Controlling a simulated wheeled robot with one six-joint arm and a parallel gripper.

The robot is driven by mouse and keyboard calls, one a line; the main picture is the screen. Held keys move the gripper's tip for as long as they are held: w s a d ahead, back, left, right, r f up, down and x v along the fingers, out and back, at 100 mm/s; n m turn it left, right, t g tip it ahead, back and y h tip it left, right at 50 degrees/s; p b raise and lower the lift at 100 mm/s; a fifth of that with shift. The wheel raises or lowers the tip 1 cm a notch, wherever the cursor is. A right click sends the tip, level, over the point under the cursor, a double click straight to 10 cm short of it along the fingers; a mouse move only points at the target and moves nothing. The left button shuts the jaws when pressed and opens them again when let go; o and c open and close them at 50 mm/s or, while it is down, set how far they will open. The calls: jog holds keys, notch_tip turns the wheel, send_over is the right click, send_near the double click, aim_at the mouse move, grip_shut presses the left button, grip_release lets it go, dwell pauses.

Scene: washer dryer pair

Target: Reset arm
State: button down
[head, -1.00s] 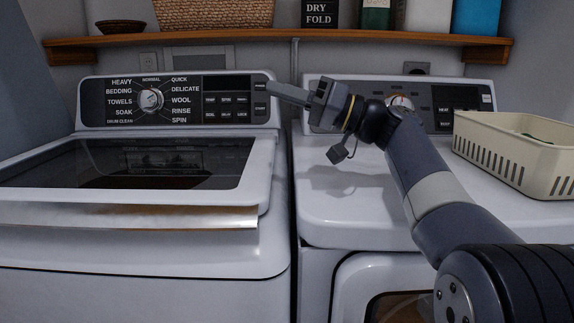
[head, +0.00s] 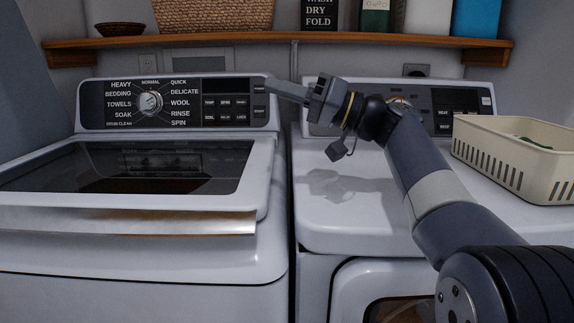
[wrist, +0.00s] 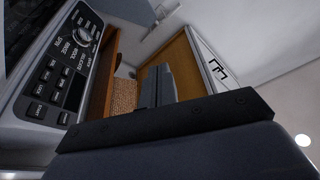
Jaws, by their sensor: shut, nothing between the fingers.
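My gripper (head: 275,88) is shut and empty. It points left in the head view, with its fingertips at the right end of the washer's control panel (head: 190,103), close to the small buttons there. I cannot tell whether the tips touch the panel. In the wrist view my gripper's fingers (wrist: 158,86) are together, and the panel (wrist: 62,70) is off to the left. My arm reaches in from the lower right, over the dryer top (head: 350,210).
The washer lid (head: 150,215) is at the left, with a dark window. A cream basket (head: 515,165) stands on the dryer's right side. A wooden shelf (head: 280,40) with a wicker basket (head: 213,14), a sign and bottles runs above both machines. The dryer top's front is clear.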

jog(key=w+p+v, duration=0.1)
jog(key=w+v, duration=0.1)
jog(key=v, duration=0.8)
jog(key=a+b, duration=0.4)
jog(key=a, duration=0.5)
jog(key=w+r+m+t+h+p, duration=0.2)
jog(key=w+r+m+p, duration=0.7)
jog(key=p, duration=2.4)
jog(key=w+r, duration=0.5)
jog(key=w, duration=0.3)
jog(key=shift+w+a+r+h+p, duration=0.15)
jog(key=shift+a+r+h+p, duration=0.15)
jog(key=shift+r, duration=0.05)
